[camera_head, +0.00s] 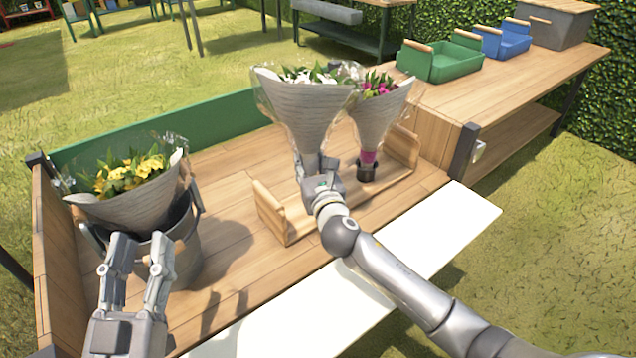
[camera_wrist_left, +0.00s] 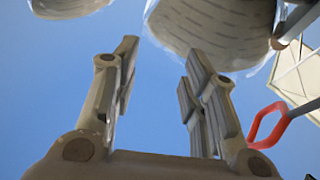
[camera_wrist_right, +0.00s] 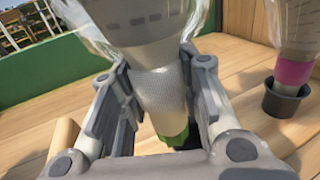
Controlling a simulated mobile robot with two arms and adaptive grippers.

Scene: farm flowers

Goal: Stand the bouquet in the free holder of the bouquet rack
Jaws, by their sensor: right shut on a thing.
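The bouquet with white flowers (camera_head: 308,105) in grey paper and clear film is upright above the bouquet rack (camera_head: 272,212). My right gripper (camera_head: 318,178) is shut on its narrow wrapped stem (camera_wrist_right: 160,95). The right wrist view shows a green stem end (camera_wrist_right: 175,141) below the fingers, with a dark patch beside it; I cannot tell whether it is inside a holder. A bouquet with pink flowers (camera_head: 378,110) stands in the rack's dark right holder (camera_head: 366,171). My left gripper (camera_head: 138,248) is open and empty, in front of the bucket; its spread fingers show in the left wrist view (camera_wrist_left: 158,75).
A bouquet with yellow flowers (camera_head: 125,205) stands in a grey metal bucket (camera_head: 190,245) at the left of the wooden bench (camera_head: 235,165). A green back board (camera_head: 200,140) closes the far side. Green (camera_head: 440,63) and blue (camera_head: 503,42) trays stand on the far right table.

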